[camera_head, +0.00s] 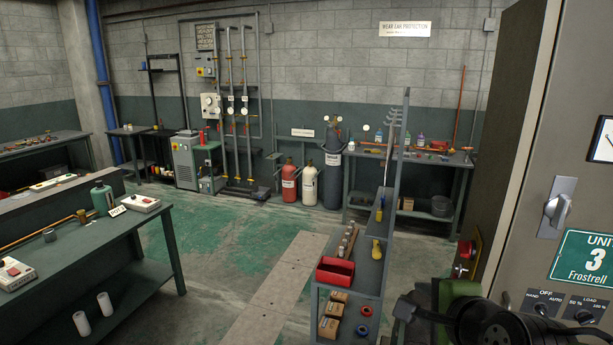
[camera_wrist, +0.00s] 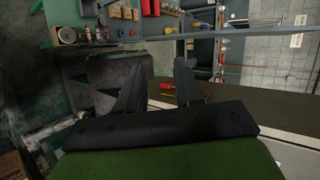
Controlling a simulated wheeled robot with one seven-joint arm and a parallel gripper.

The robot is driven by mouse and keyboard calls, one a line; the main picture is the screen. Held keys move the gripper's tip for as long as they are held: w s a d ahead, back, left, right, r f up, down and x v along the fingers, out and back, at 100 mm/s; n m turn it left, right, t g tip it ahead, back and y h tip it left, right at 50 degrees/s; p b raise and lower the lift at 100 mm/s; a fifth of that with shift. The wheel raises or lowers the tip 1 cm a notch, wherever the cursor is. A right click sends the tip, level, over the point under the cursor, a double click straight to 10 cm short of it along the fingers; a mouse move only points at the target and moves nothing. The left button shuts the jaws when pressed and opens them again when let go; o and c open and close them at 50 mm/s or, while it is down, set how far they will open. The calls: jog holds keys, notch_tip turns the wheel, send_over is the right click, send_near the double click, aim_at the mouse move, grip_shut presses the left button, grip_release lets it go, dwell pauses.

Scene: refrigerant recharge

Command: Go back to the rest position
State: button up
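My gripper (camera_wrist: 158,80) shows in the wrist view with its two dark fingers spread apart. Nothing is held between them. A small red and yellow fitting (camera_wrist: 168,90) shows beyond the gap; its distance from the fingers is unclear. In the head view, my green and black arm is at the lower right, in front of the grey Unit 3 cabinet (camera_head: 575,170). A red knob (camera_head: 466,249) on the cabinet's side stands just above the arm. The fingertips are hard to make out in that view.
A narrow shelf rack (camera_head: 345,285) with a red bin (camera_head: 335,271) and small boxes stands close left of my arm. A workbench (camera_head: 100,245) is at left. Gas cylinders (camera_head: 332,172) and another bench (camera_head: 430,165) line the back wall. Green-painted floor (camera_head: 215,245) between is clear.

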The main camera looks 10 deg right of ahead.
jog(key=s+a+f+n+g+b, duration=0.1)
jog(key=s+a+f+n+g, duration=0.2)
jog(key=n, duration=0.7)
jog(key=s+a+f+n+g+y+b, duration=0.1)
jog(key=s+a+f+n+g, duration=0.2)
jog(key=s+a+f+n, duration=0.5)
jog(key=s+a+n, duration=0.1)
jog(key=s+n, duration=0.1)
jog(key=s, duration=0.2)
jog(key=shift+s, duration=0.3)
jog(key=shift+f, duration=0.1)
